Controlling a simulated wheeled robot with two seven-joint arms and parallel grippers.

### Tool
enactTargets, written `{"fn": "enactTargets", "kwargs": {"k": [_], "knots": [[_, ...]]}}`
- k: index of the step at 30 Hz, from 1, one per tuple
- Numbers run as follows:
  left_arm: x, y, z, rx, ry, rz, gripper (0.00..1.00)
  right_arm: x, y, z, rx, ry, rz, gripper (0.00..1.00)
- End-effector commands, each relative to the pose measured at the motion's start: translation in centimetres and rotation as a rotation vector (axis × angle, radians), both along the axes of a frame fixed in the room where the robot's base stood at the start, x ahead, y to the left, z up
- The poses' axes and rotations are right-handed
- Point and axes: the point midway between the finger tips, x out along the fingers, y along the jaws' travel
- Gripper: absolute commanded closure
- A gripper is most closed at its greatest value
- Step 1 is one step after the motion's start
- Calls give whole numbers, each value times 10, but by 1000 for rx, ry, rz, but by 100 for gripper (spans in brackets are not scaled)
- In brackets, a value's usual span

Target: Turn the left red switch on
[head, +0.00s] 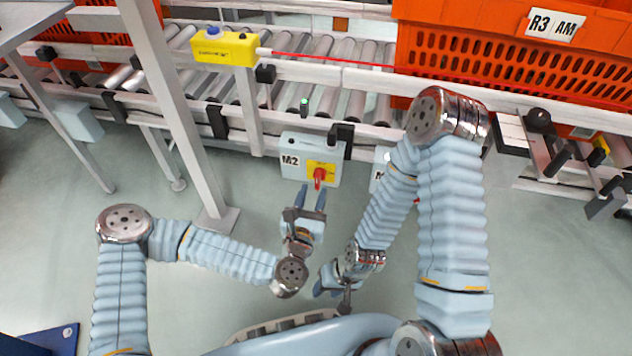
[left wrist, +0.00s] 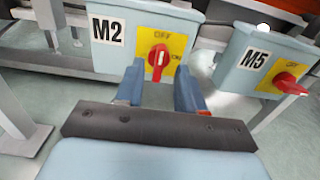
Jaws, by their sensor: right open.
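The left red switch (head: 319,175) sits on a yellow plate on the grey M2 box (head: 296,144). In the left wrist view the red switch (left wrist: 158,56) stands roughly upright, with OFF above it and ON to its right. My left gripper (head: 311,194) is open, just below the switch in the head view. In the left wrist view its fingertips (left wrist: 160,82) are spread either side of the switch's line, with nothing between them; contact cannot be seen. My right gripper (head: 322,283) is open and low, beside my right forearm, away from the boxes.
The M5 box (left wrist: 252,60) with another red switch (left wrist: 290,84) is to the right, partly hidden by my right arm in the head view. A roller conveyor (head: 335,70) with an orange tote (head: 480,50) runs behind. A grey post (head: 172,100) stands left.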

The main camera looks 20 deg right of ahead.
Motion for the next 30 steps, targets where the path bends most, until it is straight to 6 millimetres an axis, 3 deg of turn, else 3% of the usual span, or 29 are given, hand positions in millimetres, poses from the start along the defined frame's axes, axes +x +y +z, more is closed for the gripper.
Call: {"fn": "enactTargets", "kwargs": {"k": [6, 18, 25, 30], "knots": [[29, -15, 0, 1, -2, 0, 62, 0, 0, 0, 0, 0, 0, 57], [36, -20, 0, 1, 0, -2, 62, 0, 0, 0, 0, 0, 0, 57], [36, -20, 0, 1, 0, -2, 97, 0, 0, 0, 0, 0, 0, 57], [36, -20, 0, 1, 0, -2, 100, 0, 0, 0, 0, 0, 0, 57]]}}
